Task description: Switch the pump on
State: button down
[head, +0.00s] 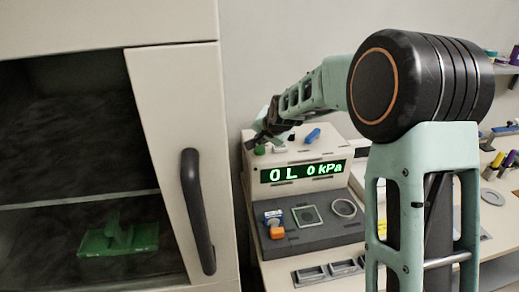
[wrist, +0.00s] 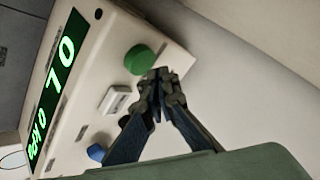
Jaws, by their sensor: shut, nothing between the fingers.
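The pump (head: 335,148) is a beige box with a lit green display (head: 303,172) reading "0 L 0 kPa"; it also fills the left of the wrist view (wrist: 100,75). On its top are a round green button (wrist: 139,60), a white rocker switch (wrist: 116,99) and a blue knob (wrist: 96,152). In the head view the green button (head: 260,150) shows partly, and the blue knob (head: 312,135) lies to the right. My gripper (wrist: 160,78) is shut and empty, its tips close beside the green button. I cannot tell whether they touch it.
Shelves with small items are at the right.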

aim_at(261, 150)
jog(key=shift+f, duration=0.1)
jog(key=shift+f+b, duration=0.3)
jog(key=shift+b, duration=0.2)
jog(key=shift+f+b, duration=0.8)
jog(key=shift+f, duration=0.15)
dwell(0.6)
jog(key=shift+r, duration=0.15)
jog(key=shift+r+p, duration=0.75)
jog(key=shift+r, duration=0.45)
jog(key=shift+r+p, duration=1.45)
jog(key=shift+r, duration=1.1)
